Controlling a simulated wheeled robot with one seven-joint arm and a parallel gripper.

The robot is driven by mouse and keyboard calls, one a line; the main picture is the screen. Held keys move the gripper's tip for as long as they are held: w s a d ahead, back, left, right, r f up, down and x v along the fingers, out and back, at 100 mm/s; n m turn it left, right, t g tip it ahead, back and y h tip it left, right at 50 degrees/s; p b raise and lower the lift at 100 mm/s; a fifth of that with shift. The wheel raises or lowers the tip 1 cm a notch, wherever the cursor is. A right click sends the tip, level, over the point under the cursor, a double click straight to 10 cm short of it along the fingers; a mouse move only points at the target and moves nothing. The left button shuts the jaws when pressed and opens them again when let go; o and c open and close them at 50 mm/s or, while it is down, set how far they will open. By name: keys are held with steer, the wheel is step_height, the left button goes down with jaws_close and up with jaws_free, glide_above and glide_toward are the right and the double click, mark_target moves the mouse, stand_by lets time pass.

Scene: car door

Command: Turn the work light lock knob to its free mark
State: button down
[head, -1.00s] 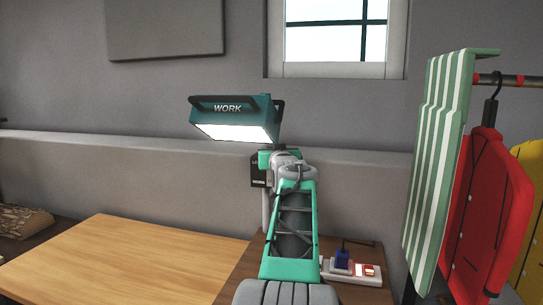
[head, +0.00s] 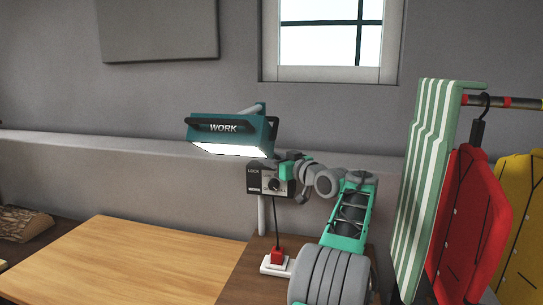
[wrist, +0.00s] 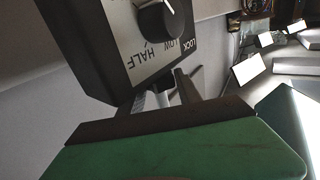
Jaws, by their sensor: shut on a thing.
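The teal work light (head: 230,134), marked WORK, is lit above the table. Its black lock box (head: 254,181) is on the grey post (head: 262,216) below the lamp, with a round dark knob (head: 274,184) on its face. The wrist view shows the box upside down, with the knob (wrist: 158,22), its white pointer line and the words LOCK, LOW and HALF; the free mark is not visible. My gripper (head: 287,163) is at the box's upper right. In the wrist view its dark fingers (wrist: 162,92) are beside the box, off the knob, around what looks like a grey bar.
A wooden tabletop (head: 130,262) spreads to the left, largely clear. A white strip with a red plug (head: 277,257) sits below the box, partly behind my arm.

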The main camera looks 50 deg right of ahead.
steer(key=c, duration=0.8)
jaws_free()
steer(key=shift+c, duration=0.2)
steer(key=b+v, duration=0.1)
steer(key=v, duration=0.6)
steer(key=shift+s, duration=0.35)
